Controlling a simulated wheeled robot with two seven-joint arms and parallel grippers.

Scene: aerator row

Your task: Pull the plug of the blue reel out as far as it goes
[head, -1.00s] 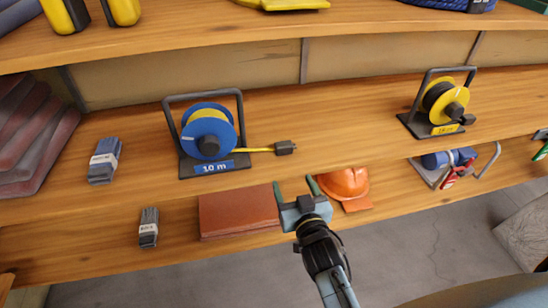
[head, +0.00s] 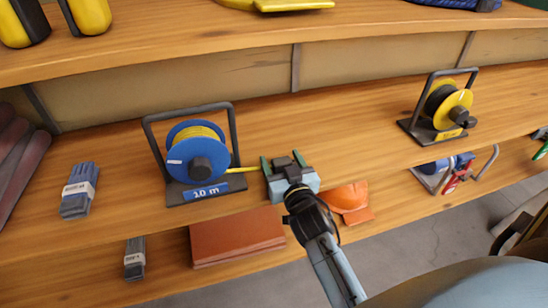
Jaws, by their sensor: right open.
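The blue reel (head: 197,155) stands in a dark frame on the middle shelf, left of centre, with a "10 m" label on its base. A short yellow cable (head: 243,170) runs from it to the right, ending at a dark plug (head: 283,162). My right gripper (head: 283,160) is open at the shelf's front edge. Its two green-tipped fingers stand on either side of the plug, and the gripper body hides part of it. Whether the fingers touch the plug I cannot tell. My left gripper is not in view.
A yellow reel (head: 446,106) in a similar frame stands at the right of the shelf. Grey-blue gloves (head: 79,190) lie left of the blue reel.

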